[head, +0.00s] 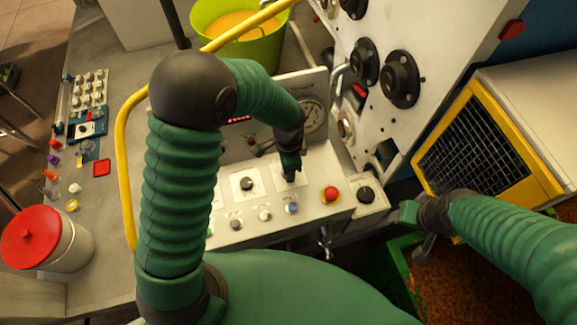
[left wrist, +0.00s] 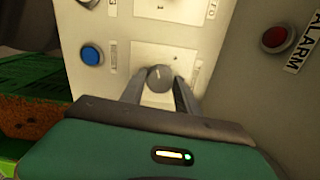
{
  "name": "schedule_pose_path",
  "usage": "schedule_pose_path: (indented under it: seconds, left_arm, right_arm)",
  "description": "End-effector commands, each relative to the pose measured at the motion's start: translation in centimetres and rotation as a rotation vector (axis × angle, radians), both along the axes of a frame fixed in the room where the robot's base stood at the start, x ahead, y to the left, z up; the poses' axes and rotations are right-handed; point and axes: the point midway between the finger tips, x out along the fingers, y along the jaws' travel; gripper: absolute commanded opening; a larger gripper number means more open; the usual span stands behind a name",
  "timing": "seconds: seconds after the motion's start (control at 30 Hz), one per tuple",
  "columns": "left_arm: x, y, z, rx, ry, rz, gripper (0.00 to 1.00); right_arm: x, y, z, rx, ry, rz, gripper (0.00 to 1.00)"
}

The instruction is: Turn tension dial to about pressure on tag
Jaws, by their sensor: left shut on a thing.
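My left gripper (head: 290,172) reaches down onto the sloped control panel (head: 320,215). In the left wrist view its two fingers (left wrist: 160,95) are shut on a round grey dial (left wrist: 159,78) on a white plate, one finger on each side. The dial's pointer mark is hard to read, and in the head view the gripper hides most of the dial. A round pressure gauge (head: 313,115) stands on the upright panel just behind; its reading is too small to tell. No tag with a readable pressure shows. My right gripper (head: 420,232) hangs right of the panel, away from the controls; its jaw opening is unclear.
A second black dial (head: 246,183) sits left of my left gripper. A blue button (head: 292,208) and a red button (head: 330,195) are close by. A yellow rail (head: 122,160) runs along the left. A yellow-framed grille (head: 475,140) stands at right.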

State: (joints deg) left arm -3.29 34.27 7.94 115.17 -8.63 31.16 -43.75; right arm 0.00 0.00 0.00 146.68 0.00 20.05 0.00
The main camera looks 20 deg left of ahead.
Motion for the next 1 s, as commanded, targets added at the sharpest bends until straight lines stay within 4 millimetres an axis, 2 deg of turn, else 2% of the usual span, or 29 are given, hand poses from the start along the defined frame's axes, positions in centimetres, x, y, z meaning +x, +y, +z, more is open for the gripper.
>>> schedule_pose_path:
  seconds: [0.47, 0.5, 0.6, 0.63, 1.0]
  left_arm:
    - [0.32, 0.00, 0.17, -0.001, -0.009, -0.016, 0.00]
    - [0.33, -0.01, 0.17, -0.001, -0.009, -0.016, 0.43]
    - [0.26, -0.01, 0.13, -0.001, -0.007, -0.016, 0.56]
    - [0.24, 0.00, 0.12, -0.001, -0.006, -0.016, 0.59]
    - [0.18, -0.01, 0.64, 0.000, -0.006, -0.015, 0.59]
  right_arm:
    - [-0.01, 0.00, 0.07, 0.000, 0.000, 0.000, 0.59]
    - [-0.01, 0.00, 0.07, 0.000, 0.000, 0.000, 0.59]
    - [0.00, 0.00, 0.07, 0.000, 0.000, 0.000, 0.59]
    - [0.01, 0.00, 0.06, 0.000, 0.000, 0.000, 0.59]
    - [0.01, 0.00, -0.11, 0.000, 0.000, 0.000, 0.59]
